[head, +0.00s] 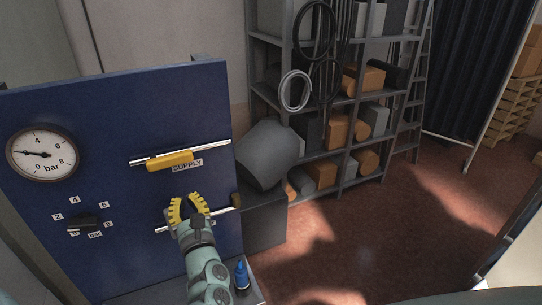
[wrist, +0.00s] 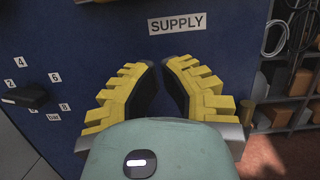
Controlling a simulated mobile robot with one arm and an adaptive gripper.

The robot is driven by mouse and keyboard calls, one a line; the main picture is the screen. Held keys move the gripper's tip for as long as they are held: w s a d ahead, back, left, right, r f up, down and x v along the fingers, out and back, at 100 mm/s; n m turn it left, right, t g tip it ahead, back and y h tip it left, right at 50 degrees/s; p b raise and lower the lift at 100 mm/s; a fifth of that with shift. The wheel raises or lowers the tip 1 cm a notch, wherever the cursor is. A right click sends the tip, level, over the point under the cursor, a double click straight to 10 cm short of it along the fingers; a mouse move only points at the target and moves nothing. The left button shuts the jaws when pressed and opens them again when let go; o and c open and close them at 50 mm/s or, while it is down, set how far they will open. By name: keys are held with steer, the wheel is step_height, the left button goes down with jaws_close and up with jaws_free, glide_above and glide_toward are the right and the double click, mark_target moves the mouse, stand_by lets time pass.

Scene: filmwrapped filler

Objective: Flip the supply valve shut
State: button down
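The supply valve has a yellow lever (head: 170,160) lying along a silver pipe (head: 215,147) on the blue panel. A white SUPPLY label (head: 187,165) sits just below the lever; it also shows near the top of the wrist view (wrist: 177,23). The lever is not visible in the wrist view. My gripper (head: 188,198) has yellow ribbed fingers, apart and empty, below the lever and label in the head view. In the wrist view the fingers (wrist: 168,68) have a clear gap with only blue panel behind.
A second pipe (head: 223,211) runs lower on the panel, partly hidden by my gripper. A gauge (head: 43,153) and a black knob (head: 84,223) with number labels are at left. A blue bottle (head: 241,275) stands below right. Loaded shelves (head: 292,70) stand behind right.

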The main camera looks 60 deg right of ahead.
mark_target(170, 160)
steer(key=p+x, duration=0.1)
steer(key=x, duration=0.3)
steer(key=shift+w+r+p, duration=0.1)
steer(key=shift+r+p, duration=0.1)
steer(key=shift+p, duration=0.2)
step_height(170, 160, up, 2)
steer(key=p, duration=0.2)
steer(key=shift+a+p, duration=0.1)
steer(key=shift+p, duration=0.2)
steer(key=shift+r+p, duration=0.8)
steer(key=shift+p, duration=0.05)
steer(key=shift+d+r+n+y+b, duration=0.2)
steer(key=shift+d+n+y+b, duration=0.15)
steer(key=shift+n+b, duration=0.5)
